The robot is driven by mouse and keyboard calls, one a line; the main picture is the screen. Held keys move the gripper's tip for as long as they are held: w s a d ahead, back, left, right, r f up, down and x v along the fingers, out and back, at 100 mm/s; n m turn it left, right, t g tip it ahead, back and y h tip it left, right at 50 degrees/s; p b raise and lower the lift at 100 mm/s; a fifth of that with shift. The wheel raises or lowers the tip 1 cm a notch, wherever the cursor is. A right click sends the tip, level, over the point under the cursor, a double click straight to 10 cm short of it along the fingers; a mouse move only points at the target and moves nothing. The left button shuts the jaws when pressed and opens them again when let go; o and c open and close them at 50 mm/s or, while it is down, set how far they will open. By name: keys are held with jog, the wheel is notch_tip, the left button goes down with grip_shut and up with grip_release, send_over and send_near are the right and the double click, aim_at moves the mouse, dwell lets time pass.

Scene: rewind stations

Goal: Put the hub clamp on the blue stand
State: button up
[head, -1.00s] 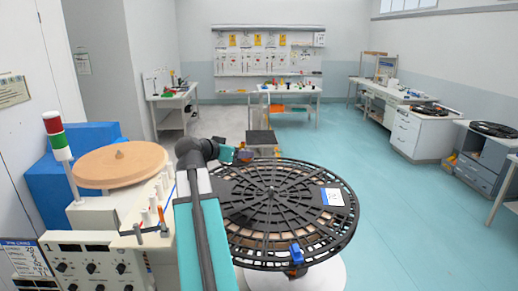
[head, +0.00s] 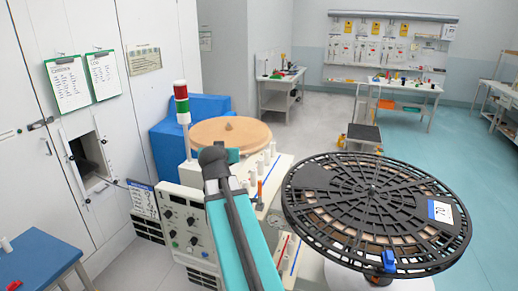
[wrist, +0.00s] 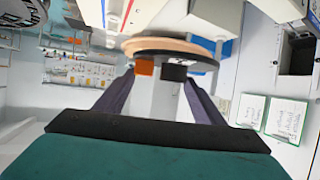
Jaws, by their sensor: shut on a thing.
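My gripper (wrist: 159,75) is shut on a part with an orange block and a black block side by side, which I take as the hub clamp (wrist: 144,69). A dark disc shows right behind these blocks; I cannot tell whether it belongs to the clamp. In the head view my own arm hides the gripper and clamp. A low blue-topped stand (head: 42,264) is at the lower left of the head view, cut by the frame edge, well apart from my arm. A white peg stands on its left edge.
A control machine (head: 190,222) with a tan round platter (head: 230,133) and a signal lamp (head: 182,103) stands beside my arm. A large black reel (head: 375,205) with a blue clip (head: 389,260) is at right. White cabinets with an open hatch (head: 88,160) line the left; grey floor lies between.

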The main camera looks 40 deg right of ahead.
jog(key=w+a+f+n+t+y+b, duration=0.15)
jog(key=w+a, duration=0.25)
jog(key=a, duration=0.5)
jog(key=w+a+f+n+t+y, duration=0.1)
jog(key=w+a+n+y, duration=0.2)
jog(key=a, duration=0.6)
jog(key=w+a+f+n+t+y+b, duration=0.15)
jog(key=w+a, duration=0.25)
jog(key=a, duration=0.5)
jog(key=w+a+f+n+y+b, duration=0.1)
jog(key=a+f+n+y+b, duration=0.2)
jog(key=a+f+b, duration=0.7)
jog(key=shift+a+f, duration=0.65)
jog(key=shift+a, duration=0.45)
